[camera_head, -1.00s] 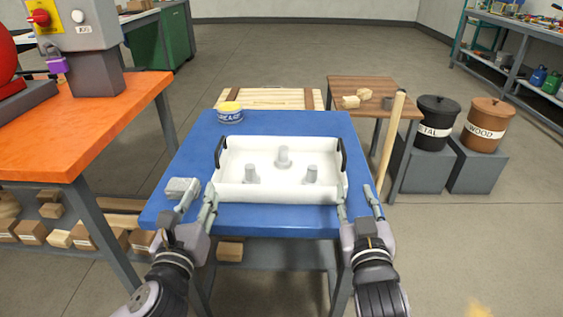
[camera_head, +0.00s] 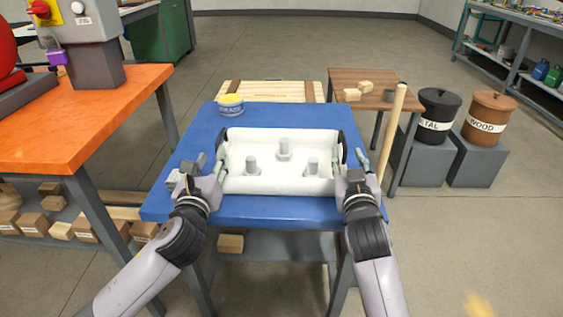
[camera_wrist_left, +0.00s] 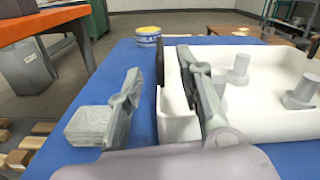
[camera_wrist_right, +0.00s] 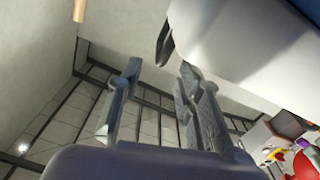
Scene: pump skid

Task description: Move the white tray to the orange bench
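The white tray (camera_head: 280,186) stands on the blue table with several grey pegged parts (camera_head: 284,150) in it. It has a dark handle at each short end. My left gripper (camera_head: 211,163) is at the tray's left end. In the left wrist view its fingers are apart, one outside the dark left handle (camera_wrist_left: 160,65) and one over the tray's wall. My right gripper (camera_head: 350,163) is at the right end, its fingers apart, with the dark right handle (camera_wrist_right: 165,42) ahead of them in the right wrist view. The orange bench (camera_head: 90,115) is at the left.
A yellow-lidded tub (camera_head: 231,105) stands at the back of the blue table (camera_head: 270,209). A grey block (camera_wrist_left: 92,126) lies left of my left gripper. A wooden pole (camera_head: 392,135) stands right of the table. A grey machine (camera_head: 85,45) occupies the orange bench's back; its front is clear.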

